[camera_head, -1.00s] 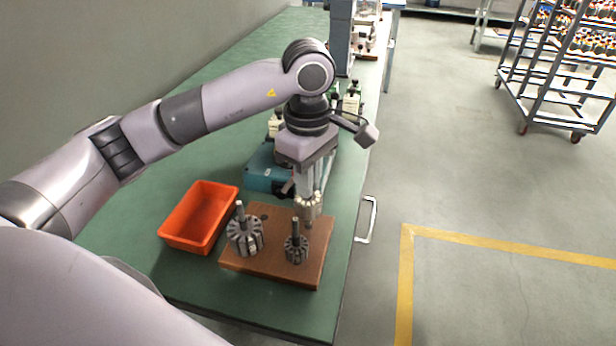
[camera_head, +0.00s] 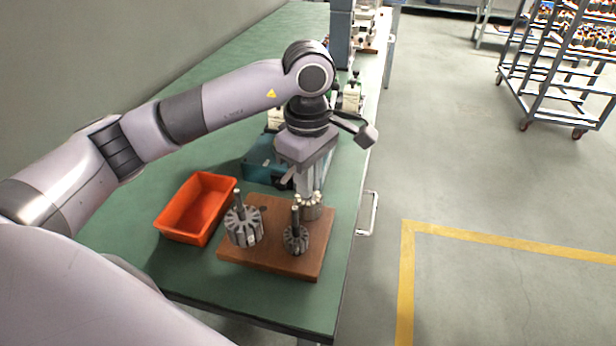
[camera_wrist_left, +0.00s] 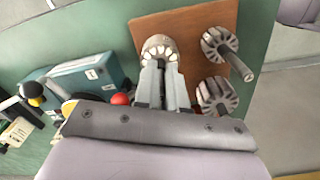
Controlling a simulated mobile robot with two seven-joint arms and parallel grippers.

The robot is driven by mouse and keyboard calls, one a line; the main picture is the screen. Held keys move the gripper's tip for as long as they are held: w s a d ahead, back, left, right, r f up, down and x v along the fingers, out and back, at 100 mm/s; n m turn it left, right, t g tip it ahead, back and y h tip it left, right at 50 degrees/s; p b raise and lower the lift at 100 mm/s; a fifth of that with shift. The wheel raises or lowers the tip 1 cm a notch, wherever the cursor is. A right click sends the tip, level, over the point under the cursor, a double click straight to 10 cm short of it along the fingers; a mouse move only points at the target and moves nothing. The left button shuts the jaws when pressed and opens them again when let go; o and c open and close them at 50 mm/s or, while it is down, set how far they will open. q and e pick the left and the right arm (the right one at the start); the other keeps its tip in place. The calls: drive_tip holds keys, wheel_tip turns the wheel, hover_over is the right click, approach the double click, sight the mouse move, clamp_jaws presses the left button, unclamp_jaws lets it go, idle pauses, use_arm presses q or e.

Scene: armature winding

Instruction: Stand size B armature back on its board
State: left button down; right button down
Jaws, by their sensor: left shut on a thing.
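My left gripper (camera_head: 309,190) points down and is shut on a grey slotted armature (camera_head: 311,208) with pale windings on top. The armature looks upright at the back right of the brown wooden board (camera_head: 268,265). I cannot tell whether its underside rests on the board or is slightly above it. In the left wrist view the gripper fingers (camera_wrist_left: 163,80) close on its upper end, and the armature (camera_wrist_left: 158,45) sits over the board (camera_wrist_left: 198,20). Two other armatures stand on the board with shafts up: a larger one (camera_head: 243,227) at left and a smaller one (camera_head: 296,240) at front right.
An orange bin (camera_head: 197,208) stands left of the board on the green bench (camera_head: 150,222). The bench's right edge is close to the board.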

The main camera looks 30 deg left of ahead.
idle(0.3)
use_arm(q)
drive_tip(key=c, duration=1.1)
unclamp_jaws()
drive_tip(key=shift+r, duration=0.1)
drive_tip(key=shift+r+p, duration=1.4)
drive_tip(key=shift+r, duration=0.8)
wheel_tip(320, 180, up, 7)
drive_tip(key=shift+r, duration=0.1)
